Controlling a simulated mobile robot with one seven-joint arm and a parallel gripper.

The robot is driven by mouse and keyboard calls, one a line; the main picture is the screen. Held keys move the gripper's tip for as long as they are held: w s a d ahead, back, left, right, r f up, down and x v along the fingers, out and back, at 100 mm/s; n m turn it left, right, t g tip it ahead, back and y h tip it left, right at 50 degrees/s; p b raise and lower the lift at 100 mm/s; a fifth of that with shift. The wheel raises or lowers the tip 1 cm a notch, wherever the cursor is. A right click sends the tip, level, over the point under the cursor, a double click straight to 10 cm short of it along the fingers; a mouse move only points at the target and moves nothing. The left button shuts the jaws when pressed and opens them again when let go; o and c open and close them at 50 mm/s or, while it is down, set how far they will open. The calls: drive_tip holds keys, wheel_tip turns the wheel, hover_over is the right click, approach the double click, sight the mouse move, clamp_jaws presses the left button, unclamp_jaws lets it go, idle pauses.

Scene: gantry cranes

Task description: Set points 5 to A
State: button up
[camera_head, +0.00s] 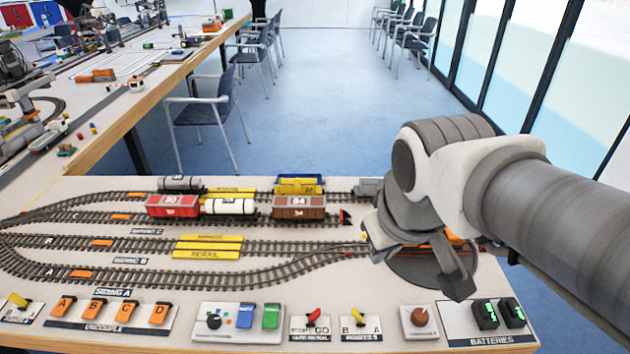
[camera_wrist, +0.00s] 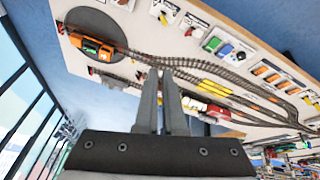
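The points 5 lever (camera_head: 358,317) is yellow and stands on a small white panel (camera_head: 375,333) lettered B on the left and A on the right. It leans left, towards B. My gripper (camera_head: 458,288) is to its right in the head view, above the front right of the table and not touching the lever. In the wrist view my gripper (camera_wrist: 161,72) has its two grey fingers close together with nothing between them. The small panels show only small in the wrist view, so I cannot read the lever there.
A red stop/go lever (camera_head: 314,316) stands left of the points 5 panel, and a brown knob (camera_head: 419,315) and batteries (camera_head: 486,315) stand right of it. An orange locomotive (camera_wrist: 95,48) sits on the turntable. Wagons (camera_head: 300,207) stand on the tracks behind.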

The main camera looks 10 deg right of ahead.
drive_tip(key=w+a+f+n+g+b, duration=0.1)
drive_tip(key=w+f+n, duration=0.1)
drive_tip(key=f, duration=0.2)
drive_tip(key=w+f+n+g+b, duration=0.1)
drive_tip(key=w+f+n, duration=0.2)
drive_tip(key=w+a+f+n+h, duration=0.1)
drive_tip(key=w+f+n, duration=0.1)
drive_tip(key=f, duration=0.2)
drive_tip(key=shift+w+a+f+n+g+b, duration=0.3)
drive_tip(key=shift+w+f+n+g+b, duration=0.05)
drive_tip(key=shift+n+g+b, duration=0.05)
clamp_jaws()
drive_tip(key=n+g+b, duration=0.2)
drive_tip(key=n, duration=0.4)
hover_over(331, 322)
drive_tip(key=a, duration=0.2)
wheel_tip(331, 322, down, 13)
drive_tip(key=shift+r, duration=0.2)
